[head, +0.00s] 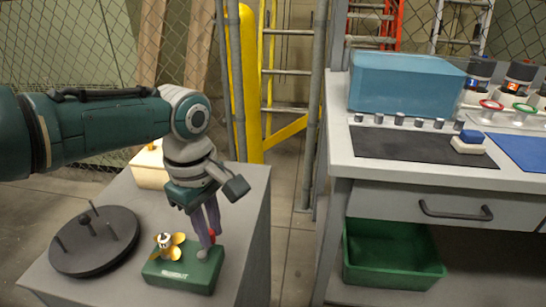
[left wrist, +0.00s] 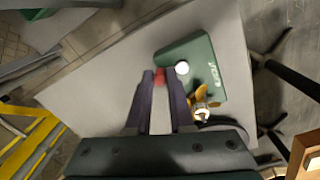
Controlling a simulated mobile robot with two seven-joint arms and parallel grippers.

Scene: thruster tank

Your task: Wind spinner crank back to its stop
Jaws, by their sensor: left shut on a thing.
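The spinner has a green base (head: 185,275) on the grey pedestal, with a gold propeller (head: 167,247) at its left side. A pale round hub (head: 202,254) sits on its right part, with the red crank handle (head: 212,236) beside it. My left gripper (head: 210,232) points down and is shut on the red handle. In the left wrist view, the red handle (left wrist: 160,66) sits between the fingertips, the white hub (left wrist: 182,67) just right of it, and the green base (left wrist: 198,45) and propeller (left wrist: 203,101) also show. The fingers partly hide the handle. My right gripper is out of view.
A dark round plate with upright pegs (head: 95,240) lies left of the spinner on the grey pedestal (head: 245,215). A cream box (head: 150,172) stands behind. To the right, a workbench (head: 370,172) holds a blue tank (head: 400,83); a green bin (head: 392,257) sits below.

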